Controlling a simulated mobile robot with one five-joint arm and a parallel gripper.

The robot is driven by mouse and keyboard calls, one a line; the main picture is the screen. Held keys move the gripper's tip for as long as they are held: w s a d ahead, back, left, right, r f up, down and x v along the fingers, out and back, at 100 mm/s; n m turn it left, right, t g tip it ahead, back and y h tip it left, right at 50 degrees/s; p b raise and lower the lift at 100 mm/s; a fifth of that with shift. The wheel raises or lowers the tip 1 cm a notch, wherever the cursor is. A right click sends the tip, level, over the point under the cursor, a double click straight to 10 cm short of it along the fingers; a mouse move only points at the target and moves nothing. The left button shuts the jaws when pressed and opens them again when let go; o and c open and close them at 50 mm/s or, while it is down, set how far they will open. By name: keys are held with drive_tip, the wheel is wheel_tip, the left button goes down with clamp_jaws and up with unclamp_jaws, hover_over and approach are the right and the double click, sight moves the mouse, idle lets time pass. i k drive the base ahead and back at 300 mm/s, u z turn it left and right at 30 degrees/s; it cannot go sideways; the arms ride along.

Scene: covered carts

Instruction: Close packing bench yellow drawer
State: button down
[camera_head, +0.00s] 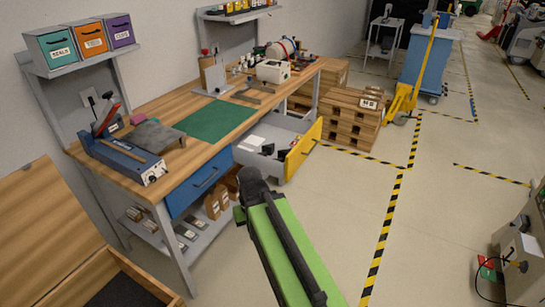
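The packing bench (178,108) stands at the left with a wooden top. Its yellow drawer (304,147) is pulled well out from under the top. The yellow front faces right toward the open floor, and the grey tray behind it shows a white paper and dark items inside. My green arm reaches up from the bottom of the picture. My gripper (251,181) is a dark shape at its end, just in front of the drawer's near side and left of the yellow front. Its fingers are hidden, and I cannot tell whether it touches the drawer.
A blue drawer (199,184) on the same bench is shut. Wooden pallets (350,120) are stacked just beyond the yellow drawer. A yellow pallet jack (409,92) stands behind them. An open wooden box (55,245) is at the lower left. The floor right of the drawer is clear.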

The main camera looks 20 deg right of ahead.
sight(280, 128)
drive_tip(key=u, duration=0.3)
drive_tip(key=i, duration=0.95)
